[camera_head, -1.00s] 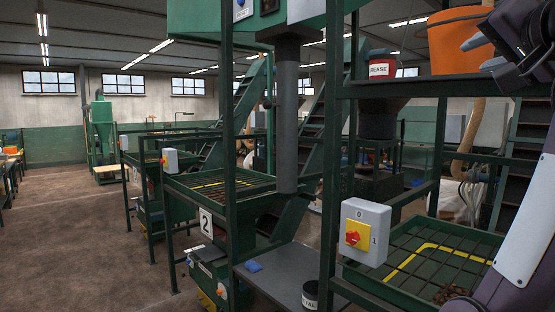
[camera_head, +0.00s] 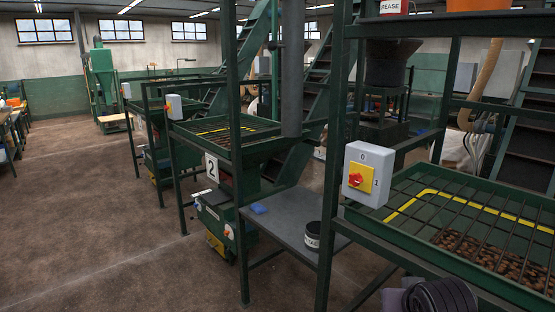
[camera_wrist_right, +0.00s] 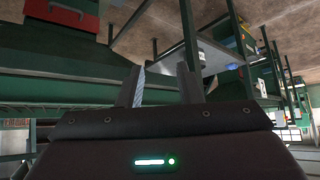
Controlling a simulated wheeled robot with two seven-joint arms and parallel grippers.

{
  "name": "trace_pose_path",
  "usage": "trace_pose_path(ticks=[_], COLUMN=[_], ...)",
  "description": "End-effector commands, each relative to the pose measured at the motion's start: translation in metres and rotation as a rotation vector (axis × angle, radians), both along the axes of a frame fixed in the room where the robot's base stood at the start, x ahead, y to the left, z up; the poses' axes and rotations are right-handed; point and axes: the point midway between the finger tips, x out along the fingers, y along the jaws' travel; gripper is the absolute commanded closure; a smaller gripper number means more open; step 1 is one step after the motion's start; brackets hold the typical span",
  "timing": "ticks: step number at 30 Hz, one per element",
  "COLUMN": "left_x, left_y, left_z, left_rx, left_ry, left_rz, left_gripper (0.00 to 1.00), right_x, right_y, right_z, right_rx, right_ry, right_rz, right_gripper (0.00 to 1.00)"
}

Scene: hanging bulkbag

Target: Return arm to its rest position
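My right gripper (camera_wrist_right: 163,84) shows in the right wrist view with its two fingers apart and nothing between them; it is open. Green metal framework and a grey shelf lie beyond the fingers, and I see no contact with them. In the head view only a dark, rounded part of my right arm (camera_head: 440,297) shows at the bottom right edge, in front of the near green frame. The right gripper itself is out of the head view. My left arm and left gripper are in neither view.
A grated green hopper (camera_head: 465,215) with brown pieces stands close on the right. A grey switch box (camera_head: 369,172) with a red knob is on its post. A grey shelf (camera_head: 290,218) holds a dark tub (camera_head: 313,236). Open brown floor (camera_head: 90,220) lies to the left.

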Motion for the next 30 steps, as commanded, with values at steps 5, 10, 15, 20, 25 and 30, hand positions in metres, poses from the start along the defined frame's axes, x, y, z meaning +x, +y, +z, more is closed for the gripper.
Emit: trace_pose_path(ticks=[5,10,15,20,25,30], left_x=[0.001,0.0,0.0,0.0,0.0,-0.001], left_y=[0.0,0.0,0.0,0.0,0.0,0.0], left_z=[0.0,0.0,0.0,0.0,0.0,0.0], left_rx=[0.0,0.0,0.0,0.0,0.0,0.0], left_ry=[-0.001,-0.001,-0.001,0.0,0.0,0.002], left_rz=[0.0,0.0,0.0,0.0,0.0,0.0], left_gripper=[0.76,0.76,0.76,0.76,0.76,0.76], right_x=[-0.074,-0.124,-0.164,-0.198,-0.192,-0.184], right_y=[0.02,0.033,0.042,0.05,0.052,0.054], right_z=[-0.077,-0.112,-0.134,-0.147,-0.187,-0.239], right_rx=[-0.042,-0.052,-0.053,-0.049,-0.048,-0.046], right_ry=[0.176,0.278,0.356,0.418,0.441,0.46], right_rz=[0.111,0.185,0.242,0.288,0.296,0.298], right_gripper=[0.68,0.68,0.68,0.68,0.68,0.68])
